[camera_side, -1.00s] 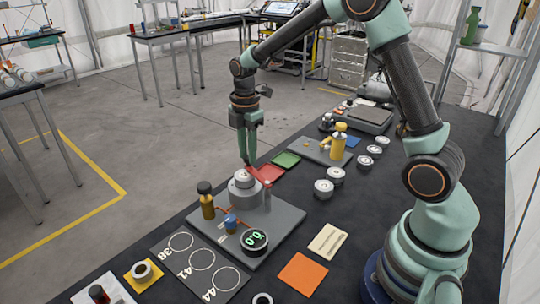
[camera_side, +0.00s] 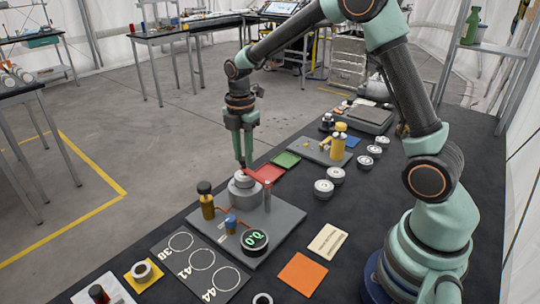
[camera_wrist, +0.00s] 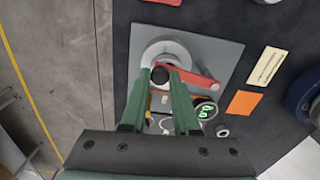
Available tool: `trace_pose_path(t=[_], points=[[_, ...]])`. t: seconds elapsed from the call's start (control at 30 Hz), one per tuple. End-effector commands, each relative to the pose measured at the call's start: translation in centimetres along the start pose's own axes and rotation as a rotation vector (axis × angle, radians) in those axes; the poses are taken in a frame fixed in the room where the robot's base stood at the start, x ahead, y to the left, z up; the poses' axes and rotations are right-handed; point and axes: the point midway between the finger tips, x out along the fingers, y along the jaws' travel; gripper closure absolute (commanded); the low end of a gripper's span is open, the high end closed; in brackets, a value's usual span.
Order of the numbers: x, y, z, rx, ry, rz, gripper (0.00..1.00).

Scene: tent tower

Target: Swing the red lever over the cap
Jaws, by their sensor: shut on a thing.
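The red lever shows in the wrist view (camera_wrist: 200,79), running from a rounded end at right up to my gripper. My gripper (camera_wrist: 161,74) is shut at its inner end, with a round black knob between the fingertips. In the side view my gripper (camera_side: 242,164) points down just above the pale cap (camera_side: 243,177) on its round grey housing (camera_side: 243,192). The lever is hard to make out there; a little red shows at the fingertips. In the wrist view the fingers hide part of the cap and housing (camera_wrist: 152,52).
An upright post (camera_side: 267,198) stands right of the housing. Red (camera_side: 266,174) and green (camera_side: 286,159) mats lie behind.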

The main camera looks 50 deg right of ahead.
Motion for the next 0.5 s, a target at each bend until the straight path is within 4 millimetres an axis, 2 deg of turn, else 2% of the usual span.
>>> trace_pose_path(t=[0.2, 0.5], points=[[-0.1, 0.1, -1.45, -0.155, 0.001, -0.005, 1.0], [-0.11, 0.12, -1.58, -0.167, 0.001, -0.004, 1.0]])
